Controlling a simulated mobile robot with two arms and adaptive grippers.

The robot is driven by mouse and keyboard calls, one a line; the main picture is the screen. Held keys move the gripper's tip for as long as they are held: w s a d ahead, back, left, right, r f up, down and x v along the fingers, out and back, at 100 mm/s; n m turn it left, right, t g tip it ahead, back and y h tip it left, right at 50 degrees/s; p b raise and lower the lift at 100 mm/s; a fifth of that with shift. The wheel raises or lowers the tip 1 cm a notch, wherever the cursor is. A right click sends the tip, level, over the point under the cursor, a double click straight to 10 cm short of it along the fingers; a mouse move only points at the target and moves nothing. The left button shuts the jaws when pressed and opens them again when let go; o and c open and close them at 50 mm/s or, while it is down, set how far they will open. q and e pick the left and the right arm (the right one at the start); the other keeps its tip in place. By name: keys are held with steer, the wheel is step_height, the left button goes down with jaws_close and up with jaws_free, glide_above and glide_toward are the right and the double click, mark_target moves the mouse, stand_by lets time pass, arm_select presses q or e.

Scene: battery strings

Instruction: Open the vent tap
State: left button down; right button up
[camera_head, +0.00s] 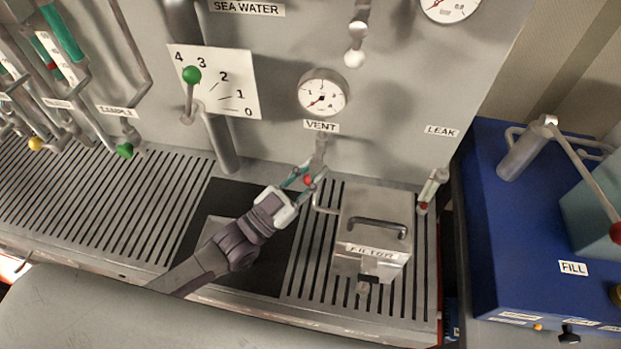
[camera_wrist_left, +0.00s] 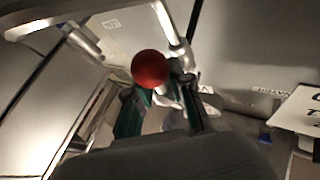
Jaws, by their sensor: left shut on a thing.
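The vent tap has a red ball handle (camera_head: 308,180) below the VENT label (camera_head: 320,127) on the grey panel. My left gripper (camera_head: 303,180) reaches up to it from the lower left, with its fingers around the handle. In the left wrist view the red ball (camera_wrist_left: 150,68) sits just beyond the green-edged fingers of my left gripper (camera_wrist_left: 160,103). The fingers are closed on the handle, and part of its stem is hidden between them. My right gripper is in neither view.
A metal FILTER box (camera_head: 375,220) with a bar handle stands just right of my gripper. A LEAK tap (camera_head: 432,188) is further right, near a blue FILL unit (camera_head: 560,220). A green-knobbed lever (camera_head: 191,75) and a round gauge (camera_head: 322,92) are on the panel above.

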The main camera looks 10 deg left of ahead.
arm_select(q)
steer(key=shift+d+f+n+t+b, duration=0.2)
steer(key=shift+f+n+t+b, duration=0.05)
steer(key=shift+n+t+b, duration=0.7)
steer(key=shift+d+r+n, duration=0.1)
steer(key=shift+n, duration=0.55)
steer(key=shift+t+y+b, duration=0.3)
steer(key=shift+t, duration=0.05)
steer(key=shift+r, duration=0.1)
steer(key=c, duration=1.2)
jaws_free()
steer(key=shift+s, duration=0.1)
steer(key=v, duration=0.7)
steer(key=shift+s, duration=0.2)
